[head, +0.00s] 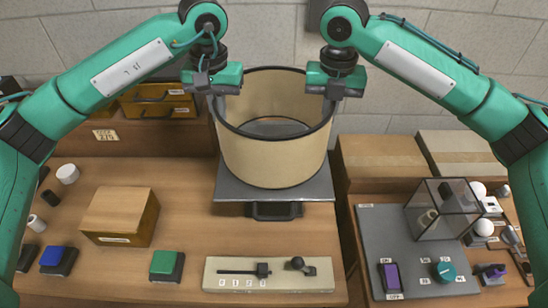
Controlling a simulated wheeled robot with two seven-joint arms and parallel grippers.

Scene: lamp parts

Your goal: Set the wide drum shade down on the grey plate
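The wide drum shade (275,155) is a cream cylinder with a dark rim, upright and open at the top. It is over the grey plate (322,188), which shows around its lower edge. I cannot tell whether the shade's bottom touches the plate. My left gripper (212,84) is at the left side of the shade's rim. My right gripper (337,84) is at the right side of the rim. The fingertips of both grippers are hard to make out, so I cannot tell whether they grip the rim.
A wooden block (120,216), a green button (166,265) and a control panel (268,274) are on the table. A clear case (443,210) stands on a grey mat (380,240) at right. Cartons (380,158) stand behind it.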

